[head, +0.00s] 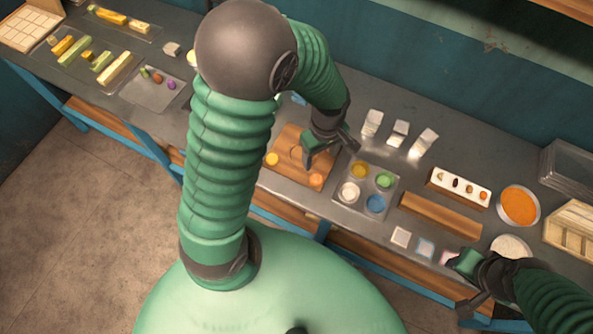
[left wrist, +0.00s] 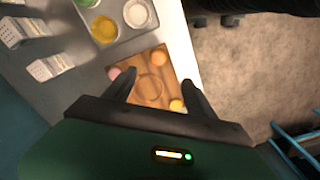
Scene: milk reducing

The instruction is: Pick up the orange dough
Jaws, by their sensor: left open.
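The orange dough (head: 316,179) is a small round ball near the front right corner of a wooden board (head: 288,172). In the left wrist view the orange dough (left wrist: 158,57) lies beyond my fingertips, with a yellow ball (left wrist: 176,105) and a pink ball (left wrist: 115,73) also on the board. My left gripper (head: 331,156) is open above the board, its fingers apart with nothing between them. The orange dough is not between the fingers. My right gripper (head: 460,284) is at the lower right near the table's front edge, its fingers spread apart.
A tray with coloured cups (head: 365,188) stands right of the board. White cartons (head: 398,133) stand behind it. A wooden bar (head: 440,214), a bowl of orange contents (head: 518,205) and a wooden crate (head: 573,230) are farther right. Several long blocks (head: 74,50) lie at far left.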

